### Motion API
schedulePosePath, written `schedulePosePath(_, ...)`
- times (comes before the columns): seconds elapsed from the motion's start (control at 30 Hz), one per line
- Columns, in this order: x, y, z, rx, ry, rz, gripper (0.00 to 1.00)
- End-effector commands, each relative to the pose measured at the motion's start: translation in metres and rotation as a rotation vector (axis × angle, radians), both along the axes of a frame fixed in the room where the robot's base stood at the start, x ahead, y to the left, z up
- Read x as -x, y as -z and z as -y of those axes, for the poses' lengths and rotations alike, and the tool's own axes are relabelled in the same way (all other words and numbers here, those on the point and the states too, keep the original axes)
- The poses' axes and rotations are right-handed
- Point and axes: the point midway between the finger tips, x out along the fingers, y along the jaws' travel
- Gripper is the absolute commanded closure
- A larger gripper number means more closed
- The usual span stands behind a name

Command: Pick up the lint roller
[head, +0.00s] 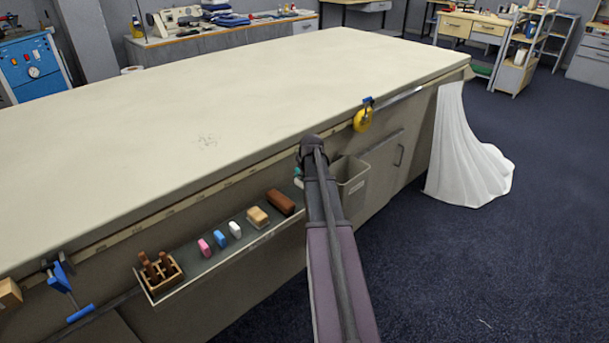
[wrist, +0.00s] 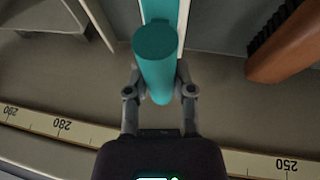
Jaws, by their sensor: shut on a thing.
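The lint roller (wrist: 155,68) shows in the wrist view as a teal handle with a round end, with a teal and white length running up out of the frame. My gripper (wrist: 160,84) is shut on the handle, one finger on each side. In the head view only a small teal and white bit of the lint roller (head: 298,173) shows left of my arm, by the right end of the shelf. My fingers are hidden there behind my arm. I cannot tell whether the roller still touches the shelf.
The shelf (head: 200,268) on the table's side holds a brown brush (head: 280,202), which shows close right in the wrist view (wrist: 286,42), plus several small blocks and a wooden holder (head: 160,278). A grey bin (head: 352,180) hangs just right. A measuring tape (wrist: 62,125) runs along the table edge.

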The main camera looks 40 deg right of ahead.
Motion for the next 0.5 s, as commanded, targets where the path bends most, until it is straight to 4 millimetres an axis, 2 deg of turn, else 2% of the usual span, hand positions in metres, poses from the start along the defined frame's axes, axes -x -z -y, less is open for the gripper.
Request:
schedulePosePath(0.03, 0.000, -0.009, 0.000, 0.000, 0.000, 0.000, 1.00)
schedulePosePath(0.2, 0.005, -0.022, 0.001, 0.000, 0.002, 0.000, 1.00)
schedulePosePath(0.5, 0.076, -0.025, 0.023, -0.001, 0.004, 0.000, 1.00)
